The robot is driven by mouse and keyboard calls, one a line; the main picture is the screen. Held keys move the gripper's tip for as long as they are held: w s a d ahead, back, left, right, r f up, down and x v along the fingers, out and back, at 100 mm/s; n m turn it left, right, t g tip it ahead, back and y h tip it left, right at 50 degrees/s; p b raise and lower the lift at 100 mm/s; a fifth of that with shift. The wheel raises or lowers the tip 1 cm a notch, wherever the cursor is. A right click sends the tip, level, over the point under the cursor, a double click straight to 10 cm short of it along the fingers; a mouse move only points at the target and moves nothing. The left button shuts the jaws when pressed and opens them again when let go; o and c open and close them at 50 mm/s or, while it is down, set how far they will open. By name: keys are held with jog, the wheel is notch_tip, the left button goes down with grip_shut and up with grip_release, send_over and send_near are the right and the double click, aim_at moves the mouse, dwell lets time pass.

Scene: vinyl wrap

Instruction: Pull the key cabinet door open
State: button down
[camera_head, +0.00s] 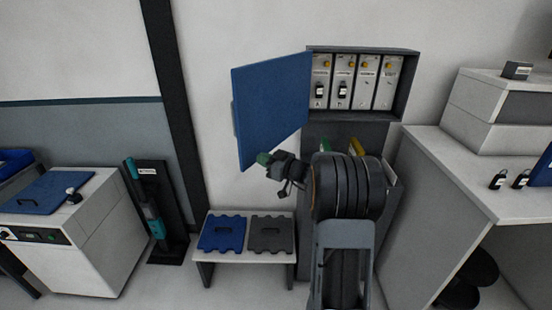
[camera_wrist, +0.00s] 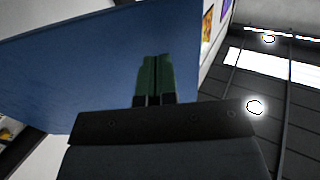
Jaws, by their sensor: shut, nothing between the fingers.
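The key cabinet (camera_head: 402,95) is mounted on the wall. Its blue door (camera_head: 270,100) is swung wide open to the left, hinged at the cabinet's left side. The door also fills much of the wrist view (camera_wrist: 70,65). My gripper (camera_head: 264,159) is near the door's lower edge, with its green fingertips together and nothing between them. In the wrist view the shut fingers (camera_wrist: 154,78) stand in front of the blue door face. Whether they touch the door cannot be told.
Inside the cabinet several white panels (camera_head: 384,85) carry keys or tags. A low bench (camera_head: 240,256) with blue and grey trays stands below the door. A white counter (camera_head: 460,175) is to the right. A white machine (camera_head: 95,235) stands at the left.

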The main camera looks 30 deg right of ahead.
jog(key=shift+p+x, duration=0.5)
jog(key=shift+x, duration=0.85)
